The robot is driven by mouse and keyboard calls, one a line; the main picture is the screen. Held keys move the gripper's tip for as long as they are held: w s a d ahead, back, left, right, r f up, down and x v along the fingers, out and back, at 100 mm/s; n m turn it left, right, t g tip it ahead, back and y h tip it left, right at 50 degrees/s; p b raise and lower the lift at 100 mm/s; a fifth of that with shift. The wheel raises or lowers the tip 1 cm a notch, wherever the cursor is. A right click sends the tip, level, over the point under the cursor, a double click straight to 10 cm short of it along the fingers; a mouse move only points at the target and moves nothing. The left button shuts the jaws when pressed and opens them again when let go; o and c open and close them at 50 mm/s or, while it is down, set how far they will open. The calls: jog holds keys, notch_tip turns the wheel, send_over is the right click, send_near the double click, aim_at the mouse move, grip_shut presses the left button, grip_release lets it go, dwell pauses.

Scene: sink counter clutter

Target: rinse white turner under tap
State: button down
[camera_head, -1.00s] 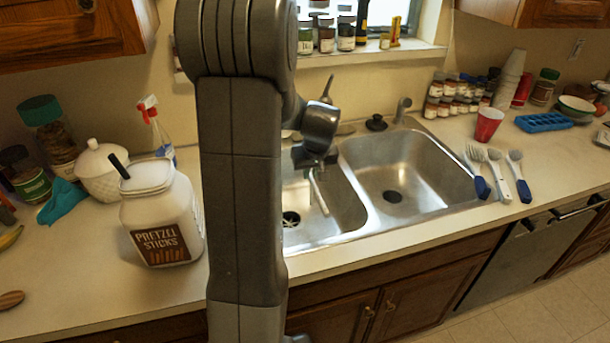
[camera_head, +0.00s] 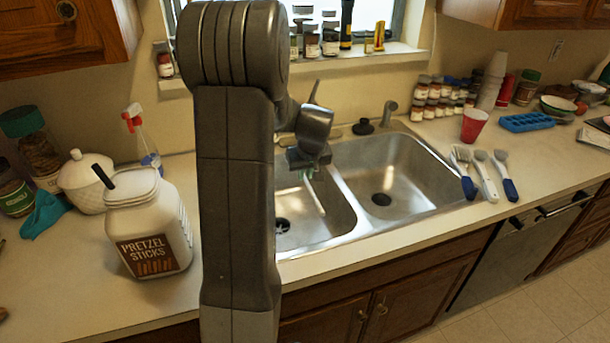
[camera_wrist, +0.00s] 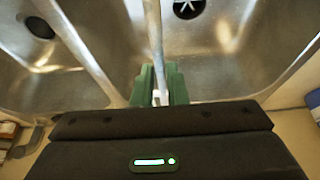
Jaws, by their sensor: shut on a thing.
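My gripper (camera_head: 309,173) is over the left basin (camera_head: 338,222) of the steel double sink. Its green fingertips (camera_wrist: 160,88) are shut on a thin, pale stick-like utensil, seemingly the white turner (camera_head: 317,196). In the head view it slants down to the right inside the basin outline. In the wrist view its shaft (camera_wrist: 154,35) runs up out of the picture from between the fingers. Its broad end cannot be made out. A short metal spout (camera_head: 390,112) stands behind the right basin; my arm hides part of the sink's back, and no running water shows.
A pretzel jar (camera_head: 147,232) stands on the counter left of my arm. Several utensils (camera_head: 487,175) lie right of the sink near a red cup (camera_head: 473,125) and a blue ice tray (camera_head: 526,122). Small jars (camera_head: 432,98) stand behind. The right basin (camera_head: 388,175) looks empty.

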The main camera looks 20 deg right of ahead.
jog(key=s+a+b, duration=0.2)
jog(key=s+a, duration=0.2)
jog(key=s, duration=0.1)
jog(key=shift+a, duration=0.4)
dwell(0.4)
dwell(0.7)
jog(key=r+p, duration=0.1)
jog(key=s+a+r+p, duration=0.1)
jog(key=r, duration=0.1)
jog(key=a+r+p, duration=0.1)
jog(key=r, duration=0.1)
jog(key=shift+s+a, duration=0.2)
jog(key=shift+s, duration=0.15)
dwell(0.6)
